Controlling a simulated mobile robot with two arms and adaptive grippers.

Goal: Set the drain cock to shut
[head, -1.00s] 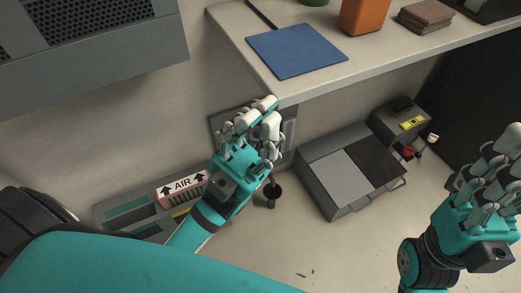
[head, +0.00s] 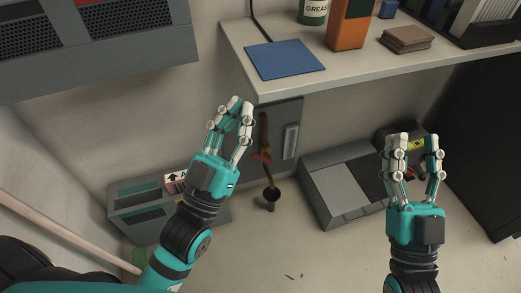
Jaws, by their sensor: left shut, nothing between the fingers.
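The drain cock (head: 262,157) appears to be the red lever piece on a brown-copper pipe (head: 264,130) in front of a grey wall panel, below the shelf. The pipe runs down to a dark round cup (head: 271,195) near the floor. The lever looks roughly crosswise to the pipe, but it is small and its exact angle is hard to tell. My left gripper (head: 241,103) is shut and empty, up and left of the lever and apart from it. My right gripper (head: 414,140) is open and empty at the right, with its fingers wide apart.
A shelf (head: 350,78) with a blue mat (head: 284,60), orange box (head: 350,24) and brown cloths (head: 406,40) overhangs the panel. A grey case (head: 345,205) stands right of the pipe. A unit labelled with an arrow (head: 124,200) stands left. A wooden pole (head: 70,235) leans at lower left.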

